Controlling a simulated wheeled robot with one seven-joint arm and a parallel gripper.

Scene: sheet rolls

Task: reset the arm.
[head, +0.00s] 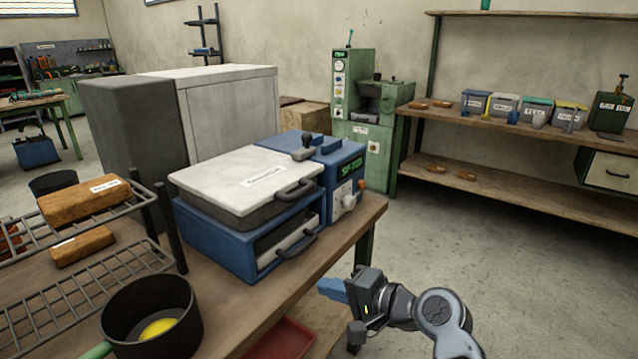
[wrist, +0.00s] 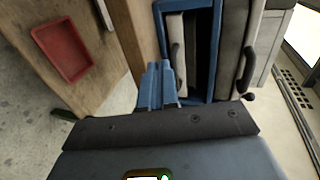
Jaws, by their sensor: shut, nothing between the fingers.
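My gripper (head: 333,290) is at the end of my arm in the lower middle of the head view, off the front right edge of the wooden workbench (head: 225,318). Its blue fingers are shut and empty and point left toward the bench. In the wrist view the fingers (wrist: 157,84) are together, in front of the blue machine (wrist: 218,12). They appear apart from the machine and touch nothing that I can see. My forearm's grey joints show to the right of the gripper.
On the bench stand the blue machine with a white lid (head: 250,170), a wire rack (head: 75,280) with brown blocks, and a dark pot (head: 180,320) with something yellow inside. A red tray (head: 282,340) lies lower down. Open floor (head: 480,240) lies right of the bench, before the shelves (head: 520,180).

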